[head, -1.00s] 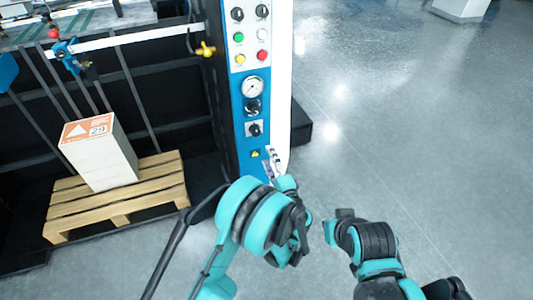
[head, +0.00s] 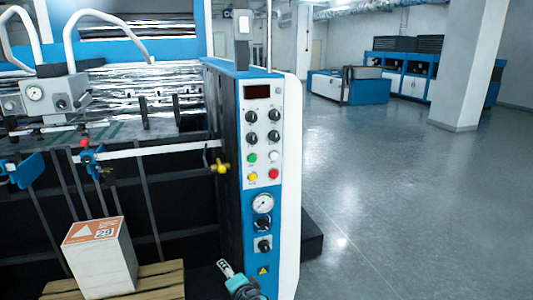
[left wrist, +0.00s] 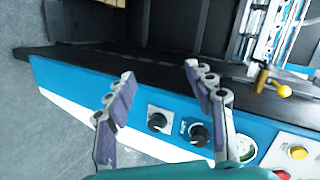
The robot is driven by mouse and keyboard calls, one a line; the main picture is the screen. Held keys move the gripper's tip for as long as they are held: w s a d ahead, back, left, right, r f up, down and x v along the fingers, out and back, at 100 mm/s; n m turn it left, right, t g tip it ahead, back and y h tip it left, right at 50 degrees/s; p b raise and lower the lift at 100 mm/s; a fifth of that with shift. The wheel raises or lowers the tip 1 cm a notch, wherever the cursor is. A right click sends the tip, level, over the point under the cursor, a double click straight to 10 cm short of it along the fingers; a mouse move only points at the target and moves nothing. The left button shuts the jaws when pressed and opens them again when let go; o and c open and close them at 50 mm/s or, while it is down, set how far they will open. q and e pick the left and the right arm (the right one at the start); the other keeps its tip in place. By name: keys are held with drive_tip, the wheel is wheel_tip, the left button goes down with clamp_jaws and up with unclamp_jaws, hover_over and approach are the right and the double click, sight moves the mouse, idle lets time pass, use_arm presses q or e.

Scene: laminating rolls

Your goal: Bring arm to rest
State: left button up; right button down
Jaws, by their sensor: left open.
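My left gripper shows at the bottom of the head view (head: 226,268), in front of the lower part of the machine's control panel (head: 262,170). In the left wrist view the left gripper's two fingers (left wrist: 160,88) are spread apart with nothing between them. Beyond them are the blue panel face and two black knobs (left wrist: 158,121). I cannot tell whether the fingers touch the panel. My right gripper is outside both current views.
A white box (head: 102,262) with an orange label stands on a wooden pallet (head: 160,282) at lower left. A yellow valve handle (head: 221,167) sticks out beside the panel. Open grey floor (head: 400,210) lies to the right, with a pillar (head: 470,70) and blue machines farther back.

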use_arm(q)
drive_tip(key=s+a+r+n+g+h, duration=0.1)
drive_tip(key=s+a+n+g, duration=0.1)
drive_tip(key=s+a+n, duration=0.3)
drive_tip(key=s+a+g+h, duration=0.1)
drive_tip(key=s+a, duration=0.2)
drive_tip(key=s, duration=0.5)
drive_tip(key=s+d+n+g+h, duration=0.1)
drive_tip(key=s+n+h, duration=0.3)
drive_tip(key=s, duration=0.8)
drive_tip(key=shift+d+f+n, duration=0.3)
drive_tip(key=shift+f, duration=0.15)
